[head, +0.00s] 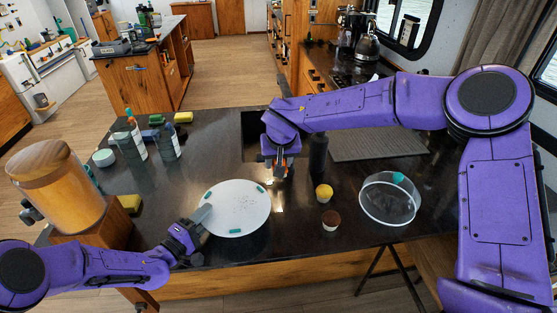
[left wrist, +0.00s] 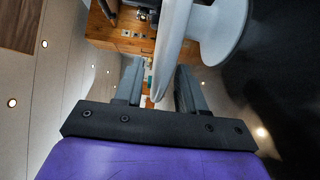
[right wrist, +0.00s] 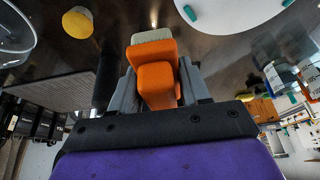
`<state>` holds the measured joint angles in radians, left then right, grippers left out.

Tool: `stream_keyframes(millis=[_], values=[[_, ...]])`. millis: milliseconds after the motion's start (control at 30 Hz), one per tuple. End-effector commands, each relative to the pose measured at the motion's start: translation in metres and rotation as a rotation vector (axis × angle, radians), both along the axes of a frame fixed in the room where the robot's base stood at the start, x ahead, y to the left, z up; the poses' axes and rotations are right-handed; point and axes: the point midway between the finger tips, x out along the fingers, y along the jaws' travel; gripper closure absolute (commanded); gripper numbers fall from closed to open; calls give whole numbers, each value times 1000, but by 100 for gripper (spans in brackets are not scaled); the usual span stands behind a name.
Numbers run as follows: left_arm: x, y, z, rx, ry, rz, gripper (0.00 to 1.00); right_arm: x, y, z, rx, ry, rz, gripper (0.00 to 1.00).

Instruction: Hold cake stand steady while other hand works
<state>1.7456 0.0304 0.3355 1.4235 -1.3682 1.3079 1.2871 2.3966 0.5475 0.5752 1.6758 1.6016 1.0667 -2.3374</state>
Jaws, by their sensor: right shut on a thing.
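The white cake stand (head: 238,207) stands on the dark counter, with teal pieces near its rim and small dark specks on top. In the left wrist view its white plate and pedestal (left wrist: 213,35) show. My left gripper (head: 195,222) is at the plate's left edge. Its fingers (left wrist: 160,85) are apart, on either side of the rim, with gaps visible. My right gripper (head: 278,172) is above the counter, right of and beyond the stand. It is shut on an orange tool with a pale end (right wrist: 157,75). The stand's foot is hidden in the head view.
A yellow cupcake (head: 324,193), a brown cupcake (head: 331,219) and a clear dome (head: 389,205) are at right. A dark bottle (head: 318,155) stands close right of my right gripper. Bottles (head: 167,140) and a wooden canister (head: 58,190) are at left. Counter in front is clear.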

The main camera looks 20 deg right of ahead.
Motion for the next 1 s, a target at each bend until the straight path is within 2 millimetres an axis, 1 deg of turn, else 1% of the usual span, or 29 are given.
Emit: stream_keyframes(millis=[33, 100, 200, 533, 567, 600, 633, 667, 1000], values=[[4, -6, 0, -1, -1, -1, 61, 0, 0, 0, 0, 0, 0, 78], [9, -12, 0, 0, -1, -1, 61, 0, 0, 0, 0, 0, 0, 78], [13, -18, 0, 0, 0, -1, 61, 0, 0, 0, 0, 0, 0, 78], [15, -21, 0, 0, 0, 1, 61, 0, 0, 0, 0, 0, 0, 78], [15, -21, 0, 0, 0, 1, 70, 0, 0, 0, 0, 0, 0, 78], [15, -21, 0, 0, 0, 1, 83, 0, 0, 0, 0, 0, 0, 78], [15, -21, 0, 0, 0, 1, 93, 0, 0, 0, 0, 0, 0, 78], [15, -21, 0, 0, 0, 1, 100, 0, 0, 0, 0, 0, 0, 78], [15, -21, 0, 0, 0, 0, 100, 0, 0, 0, 0, 0, 0, 78]])
